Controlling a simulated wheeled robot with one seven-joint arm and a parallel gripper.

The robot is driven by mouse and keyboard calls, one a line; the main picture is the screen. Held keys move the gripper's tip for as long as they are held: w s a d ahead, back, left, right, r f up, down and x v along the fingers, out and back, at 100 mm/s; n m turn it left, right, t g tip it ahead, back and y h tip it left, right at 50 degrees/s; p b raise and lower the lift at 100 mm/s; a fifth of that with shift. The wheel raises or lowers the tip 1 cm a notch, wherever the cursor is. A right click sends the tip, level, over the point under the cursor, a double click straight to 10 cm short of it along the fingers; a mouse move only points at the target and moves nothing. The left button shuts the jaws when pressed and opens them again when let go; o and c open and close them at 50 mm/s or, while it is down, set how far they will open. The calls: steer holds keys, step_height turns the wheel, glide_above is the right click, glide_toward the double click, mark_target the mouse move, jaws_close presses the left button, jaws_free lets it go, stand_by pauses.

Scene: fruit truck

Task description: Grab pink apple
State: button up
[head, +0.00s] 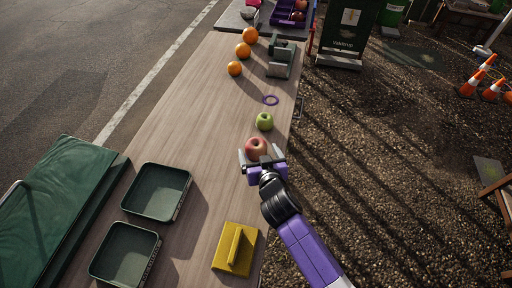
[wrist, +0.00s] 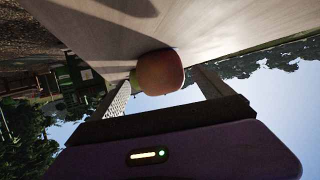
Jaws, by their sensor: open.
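The pink apple (head: 256,148) stands on the wooden table near its right edge in the head view. It also shows in the wrist view (wrist: 160,72), in front of the jaws. My gripper (head: 262,159) is open at the apple's near side, with its fingers pointing toward it. In the wrist view the apple appears between the two fingers (wrist: 163,88), closer to the left one. I cannot tell whether a finger touches it. A green apple (head: 264,121) stands just beyond the pink one and is mostly hidden behind it in the wrist view.
Two dark green trays (head: 157,191) stand at the left. A yellow block with a handle (head: 234,249) lies near the front right.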

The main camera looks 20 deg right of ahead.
mark_target(256, 147)
steer(key=shift+x, duration=1.8)
steer(key=shift+f, duration=0.1)
steer(key=c, duration=1.4)
steer(key=shift+c, duration=1.1)
